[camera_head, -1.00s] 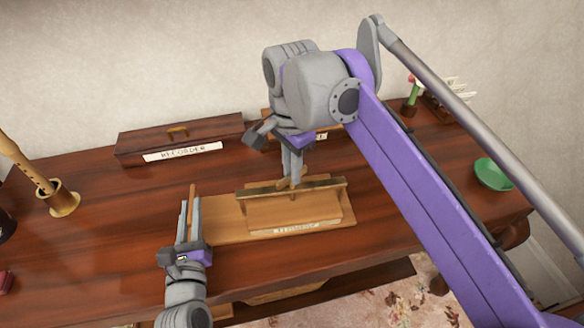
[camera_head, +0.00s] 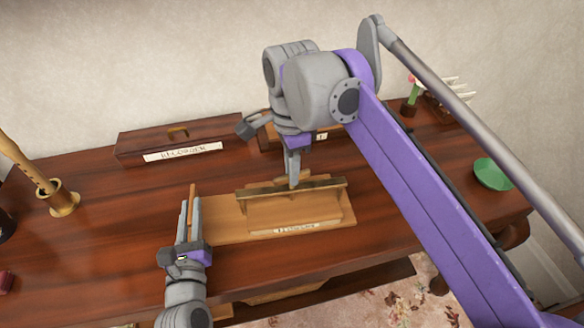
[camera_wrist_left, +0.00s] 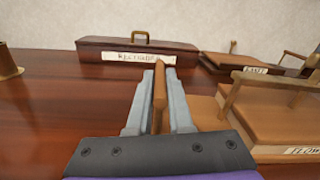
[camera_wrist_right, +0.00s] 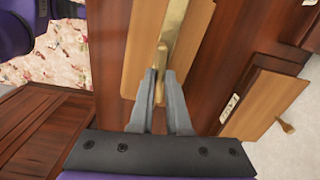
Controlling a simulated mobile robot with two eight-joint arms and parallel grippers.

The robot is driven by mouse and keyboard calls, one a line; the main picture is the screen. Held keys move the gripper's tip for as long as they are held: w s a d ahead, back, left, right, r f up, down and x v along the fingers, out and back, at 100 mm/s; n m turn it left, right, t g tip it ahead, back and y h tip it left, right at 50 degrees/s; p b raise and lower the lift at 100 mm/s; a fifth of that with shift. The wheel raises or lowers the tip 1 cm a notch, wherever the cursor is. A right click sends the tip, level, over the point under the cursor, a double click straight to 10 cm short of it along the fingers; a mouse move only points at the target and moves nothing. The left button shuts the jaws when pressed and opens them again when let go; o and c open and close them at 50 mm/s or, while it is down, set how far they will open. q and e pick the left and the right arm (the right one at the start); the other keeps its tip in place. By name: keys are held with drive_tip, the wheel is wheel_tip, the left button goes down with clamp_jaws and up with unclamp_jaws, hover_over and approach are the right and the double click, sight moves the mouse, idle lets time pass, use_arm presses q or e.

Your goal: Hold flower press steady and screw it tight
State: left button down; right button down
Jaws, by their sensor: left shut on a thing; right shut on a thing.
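The flower press (camera_head: 262,212) stands on the table: a flat wooden base, a stacked block, and a long crossbar (camera_head: 325,185) over it. My left gripper (camera_head: 189,205) is shut on the upright wooden handle (camera_wrist_left: 160,95) at the left end of the base. My right gripper (camera_head: 293,180) reaches down from above and is shut on the screw handle (camera_wrist_right: 162,60) at the middle of the crossbar. The fingers hide most of the screw in the head view. The press also shows at the right of the left wrist view (camera_wrist_left: 270,118).
A dark box labelled recorder (camera_head: 180,137) stands behind the press; another labelled wooden item (camera_head: 325,135) is partly hidden by my right arm. A recorder on a stand (camera_head: 62,203) is at left, a green bowl (camera_head: 493,174) at right. The table front is mostly clear.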

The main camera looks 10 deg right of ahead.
drive_tip(key=c, duration=0.9)
unclamp_jaws()
wheel_tip(320, 180, up, 12)
use_arm(q)
drive_tip(key=c, duration=0.8)
unclamp_jaws()
drive_tip(key=shift+o, duration=0.2)
